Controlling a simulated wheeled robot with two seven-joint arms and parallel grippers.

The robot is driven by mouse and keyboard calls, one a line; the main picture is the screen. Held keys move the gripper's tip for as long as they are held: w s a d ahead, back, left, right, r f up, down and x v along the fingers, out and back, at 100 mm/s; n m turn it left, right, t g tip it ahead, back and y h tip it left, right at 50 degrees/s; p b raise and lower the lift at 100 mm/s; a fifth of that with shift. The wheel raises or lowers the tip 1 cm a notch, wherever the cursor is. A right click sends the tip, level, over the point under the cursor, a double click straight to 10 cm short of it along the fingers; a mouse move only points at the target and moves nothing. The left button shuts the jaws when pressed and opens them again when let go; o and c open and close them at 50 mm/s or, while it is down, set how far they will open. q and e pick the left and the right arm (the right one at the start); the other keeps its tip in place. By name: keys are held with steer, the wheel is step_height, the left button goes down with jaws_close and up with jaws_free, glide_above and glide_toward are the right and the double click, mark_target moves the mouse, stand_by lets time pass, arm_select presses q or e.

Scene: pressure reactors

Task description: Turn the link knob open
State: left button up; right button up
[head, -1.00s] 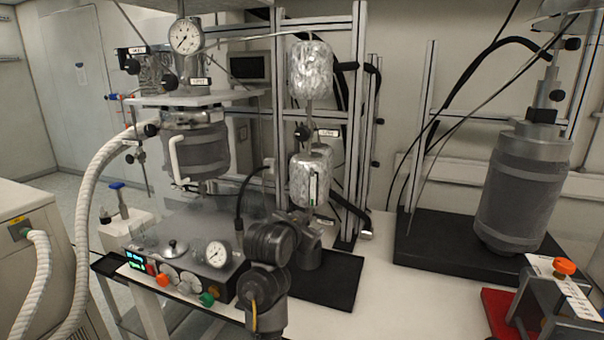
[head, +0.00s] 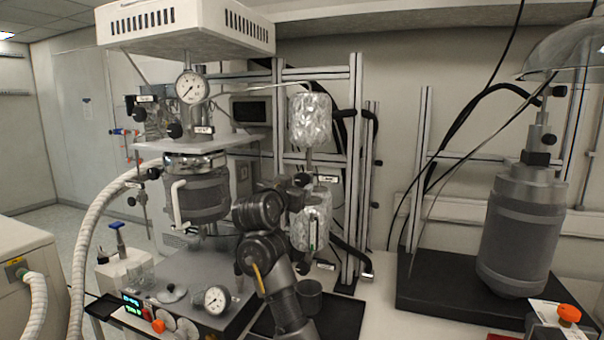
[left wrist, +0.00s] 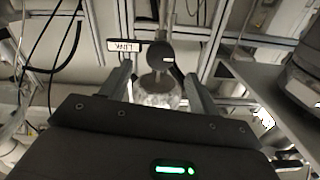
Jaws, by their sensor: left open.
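The link knob (head: 303,179) is a small dark knob beside a white label (head: 327,180), between two foil-wrapped vessels on the upright frame. In the left wrist view the round black knob (left wrist: 161,56) is straight ahead, with its label (left wrist: 124,46) upside down on its left. My left gripper (left wrist: 156,68) is open, its fingers spread either side of the knob's line; contact is not visible. In the head view the left gripper (head: 283,190) is just left of the knob and partly hidden by my wrist. My right gripper is not in view.
The foil-wrapped vessels (head: 310,120) and (head: 311,222) sit close above and below the knob. A grey reactor (head: 197,195) with a gauge (head: 192,87) stands to the left. A control box (head: 185,290) is below. A large grey cylinder (head: 521,230) stands at the right.

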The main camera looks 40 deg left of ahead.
mark_target(302, 180)
arm_select(q)
steer(key=p+x, duration=0.1)
steer(key=x, duration=0.3)
steer(key=shift+w+a+p, duration=0.15)
steer(key=shift+w+p, duration=0.1)
steer(key=shift+p, duration=0.15)
steer(key=shift+x, duration=0.85)
steer(key=shift+f, duration=0.1)
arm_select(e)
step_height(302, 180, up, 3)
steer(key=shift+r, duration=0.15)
arm_select(q)
steer(key=c, duration=1)
